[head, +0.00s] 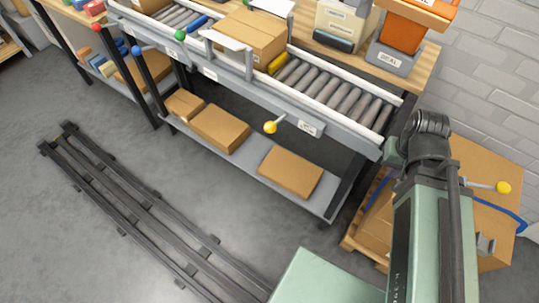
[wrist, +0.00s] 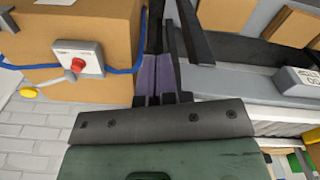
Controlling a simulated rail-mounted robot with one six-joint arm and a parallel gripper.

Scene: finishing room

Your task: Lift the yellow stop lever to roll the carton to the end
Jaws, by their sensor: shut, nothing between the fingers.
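In the head view my arm hides the fingers, at the right beyond the conveyor's end. The gripper is apart from the lever.
The conveyor's right rollers (head: 335,92) are clear. Other knobs are red (head: 97,27), blue (head: 136,50) and green (head: 180,35). Cartons (head: 290,172) lie on the lower shelf. A strapped carton (wrist: 95,30) at right bears a red-button box (wrist: 82,62) and another yellow knob (head: 503,187).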

